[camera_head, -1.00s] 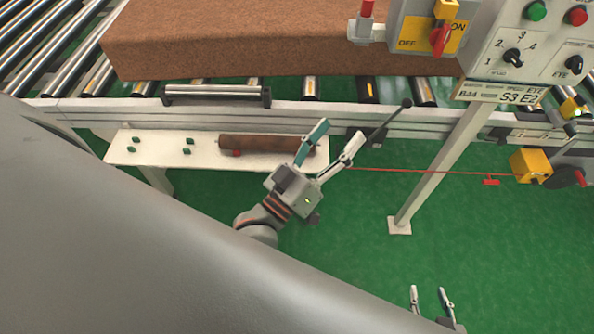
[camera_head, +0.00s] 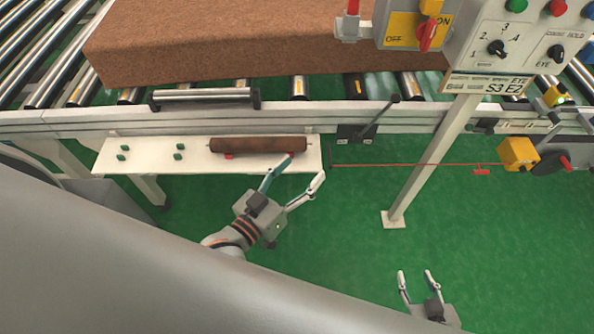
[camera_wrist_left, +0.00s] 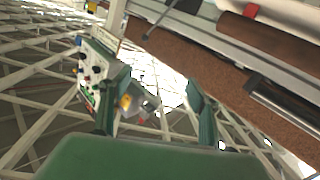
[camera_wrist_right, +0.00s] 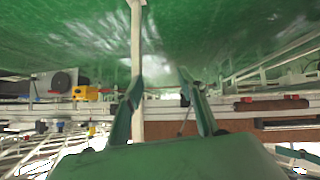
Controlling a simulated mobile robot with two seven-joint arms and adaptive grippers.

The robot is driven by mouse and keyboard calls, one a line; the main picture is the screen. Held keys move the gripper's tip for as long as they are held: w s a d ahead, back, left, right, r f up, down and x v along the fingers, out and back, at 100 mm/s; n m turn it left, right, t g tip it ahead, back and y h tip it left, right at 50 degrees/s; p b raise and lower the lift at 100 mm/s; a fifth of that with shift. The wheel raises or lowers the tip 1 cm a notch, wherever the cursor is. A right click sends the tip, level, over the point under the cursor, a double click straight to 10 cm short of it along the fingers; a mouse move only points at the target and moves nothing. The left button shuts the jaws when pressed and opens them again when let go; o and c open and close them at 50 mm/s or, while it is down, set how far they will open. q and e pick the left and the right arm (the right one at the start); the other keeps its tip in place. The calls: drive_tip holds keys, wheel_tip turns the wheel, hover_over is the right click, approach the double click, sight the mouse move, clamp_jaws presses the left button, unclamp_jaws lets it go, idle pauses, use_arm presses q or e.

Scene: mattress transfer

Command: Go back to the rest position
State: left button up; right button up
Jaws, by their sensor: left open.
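My left gripper (camera_head: 292,180) is open and empty in the head view, just in front of the white shelf's right end. Its two fingers also show spread apart in the left wrist view (camera_wrist_left: 155,100). My right gripper (camera_head: 416,277) is low at the lower right of the head view, over the green floor. Its fingers are apart with nothing between them, and they frame a white post in the right wrist view (camera_wrist_right: 165,90).
A brown mattress block (camera_head: 220,40) lies on the roller conveyor. A brown roller (camera_head: 258,145) rests on the white shelf (camera_head: 195,164). A control panel (camera_head: 510,45) stands on a white post (camera_head: 430,165). A red cord (camera_head: 420,164) runs along the conveyor front. Green floor (camera_head: 330,250) is clear below.

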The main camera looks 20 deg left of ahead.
idle(0.4)
use_arm(q)
drive_tip(key=s+a+f+m+g+y, duration=0.1)
drive_tip(key=s+a+f+g, duration=0.2)
drive_tip(key=f, duration=0.5)
drive_tip(key=s+a+f+m+g+y, duration=0.2)
drive_tip(key=s+a+f, duration=0.2)
drive_tip(key=f, duration=0.5)
drive_tip(key=shift+s+g, duration=0.4)
drive_tip(key=shift+s, duration=0.55)
use_arm(e)
drive_tip(key=shift+t+y, duration=0.3)
drive_tip(key=shift+y, duration=0.1)
drive_tip(key=a+r, duration=0.1)
drive_tip(key=w+a+r, duration=0.1)
drive_tip(key=r, duration=0.1)
drive_tip(key=shift+w+a+r, duration=0.1)
drive_tip(key=shift+w+a, duration=0.05)
drive_tip(key=shift+a, duration=0.1)
